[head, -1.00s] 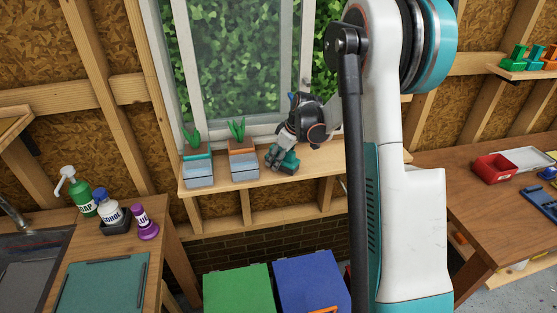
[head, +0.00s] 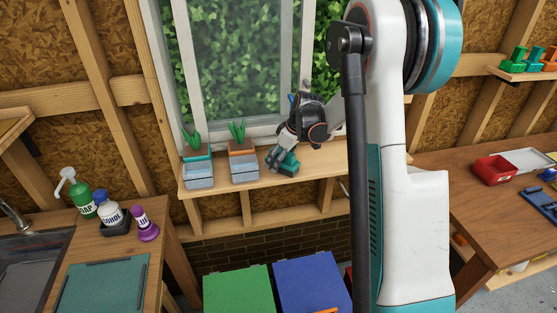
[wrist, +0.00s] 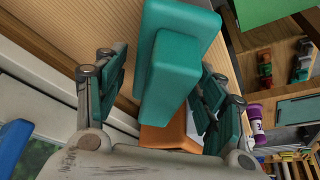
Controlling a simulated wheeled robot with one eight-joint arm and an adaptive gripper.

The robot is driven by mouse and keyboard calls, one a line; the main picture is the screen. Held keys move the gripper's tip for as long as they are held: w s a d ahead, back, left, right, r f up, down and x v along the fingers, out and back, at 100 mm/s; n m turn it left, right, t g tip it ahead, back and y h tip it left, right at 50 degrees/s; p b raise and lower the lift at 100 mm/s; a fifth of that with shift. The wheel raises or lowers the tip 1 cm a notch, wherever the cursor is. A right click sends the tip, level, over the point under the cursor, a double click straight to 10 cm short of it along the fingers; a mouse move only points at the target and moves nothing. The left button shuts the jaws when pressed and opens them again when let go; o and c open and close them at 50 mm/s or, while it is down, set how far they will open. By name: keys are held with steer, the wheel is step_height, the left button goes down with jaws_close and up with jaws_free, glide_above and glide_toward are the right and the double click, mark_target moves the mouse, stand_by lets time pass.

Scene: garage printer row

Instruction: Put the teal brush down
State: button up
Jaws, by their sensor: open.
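The teal brush (wrist: 172,62) shows in the wrist view as a blocky teal shape between my fingers, over the wooden window shelf. In the head view its teal part (head: 289,165) is at the shelf's right portion, partly hidden by my gripper (head: 281,161). My gripper, also in the wrist view (wrist: 163,88), is open, with grey fingers and teal pads on both sides of the brush. The brush appears to rest on the shelf, though its underside is hidden. I cannot tell if a pad touches it.
Two planters (head: 243,162) (head: 198,170) stand on the shelf (head: 225,184) left of my gripper. The window (head: 240,65) is close behind. Green (head: 238,290) and blue (head: 310,285) bins stand below. Bottles (head: 110,213) stand by the sink; a red bin (head: 495,170) is on the right bench.

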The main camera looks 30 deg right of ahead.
steer(key=p+v, duration=0.1)
steer(key=v, duration=1)
steer(key=shift+r+p, duration=0.15)
steer(key=shift+p, duration=0.15)
steer(key=shift+a, duration=0.1)
